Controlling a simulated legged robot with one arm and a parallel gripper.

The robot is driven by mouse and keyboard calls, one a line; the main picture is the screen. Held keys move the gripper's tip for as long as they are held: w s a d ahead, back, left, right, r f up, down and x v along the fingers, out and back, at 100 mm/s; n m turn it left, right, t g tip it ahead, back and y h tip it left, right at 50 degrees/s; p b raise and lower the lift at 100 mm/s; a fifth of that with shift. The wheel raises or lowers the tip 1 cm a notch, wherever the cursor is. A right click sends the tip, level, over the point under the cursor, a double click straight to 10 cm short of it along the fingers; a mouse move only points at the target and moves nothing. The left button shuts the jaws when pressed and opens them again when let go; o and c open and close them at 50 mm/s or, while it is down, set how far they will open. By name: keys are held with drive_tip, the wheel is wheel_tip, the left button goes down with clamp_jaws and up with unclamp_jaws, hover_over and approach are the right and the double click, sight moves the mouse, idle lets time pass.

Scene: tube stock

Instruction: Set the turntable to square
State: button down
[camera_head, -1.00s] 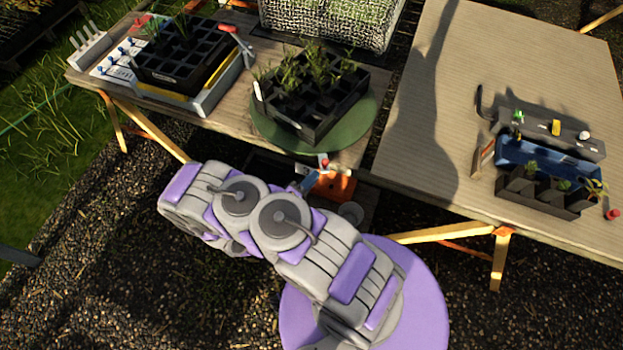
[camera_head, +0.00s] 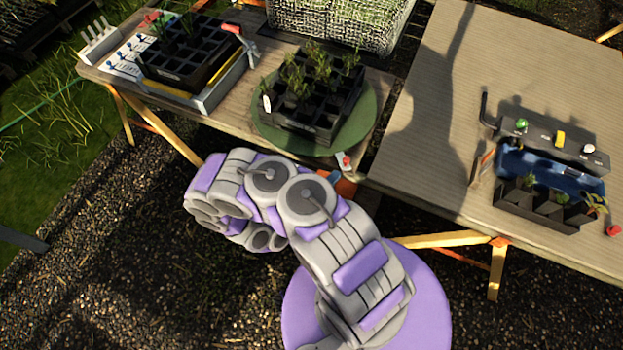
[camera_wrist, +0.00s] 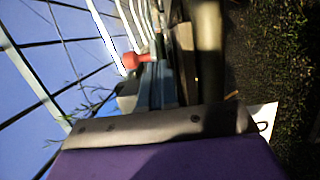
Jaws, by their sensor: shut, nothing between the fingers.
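The turntable (camera_head: 372,112) is a green disc on the wooden table, with a black cell tray (camera_head: 307,132) of seedlings on it. The tray's front edge looks nearly parallel to the table's front edge. A red-tipped handle (camera_head: 346,160) sticks out from the disc's front, over the table edge. In the wrist view my gripper (camera_wrist: 153,66) is shut and empty, close to a red knob (camera_wrist: 131,60) that looks like the handle's tip. I cannot tell whether they touch.
A grey holder with a black tray (camera_head: 185,70) stands left of the turntable. A wire basket (camera_head: 335,22) is behind it. On the right table are a blue bin (camera_head: 545,165), a grey box and a small planter. An orange object (camera_head: 343,186) shows below the table edge.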

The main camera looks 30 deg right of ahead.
drive_tip(key=shift+s+d+r, duration=0.15)
drive_tip(key=shift+s+d, duration=0.3)
drive_tip(key=shift+d, duration=0.35)
drive_tip(key=shift+w+a, duration=0.1)
drive_tip(key=p+v, duration=0.3)
drive_tip(key=v, duration=0.9)
drive_tip(key=shift+s, duration=0.55)
drive_tip(key=shift+a, duration=0.25)
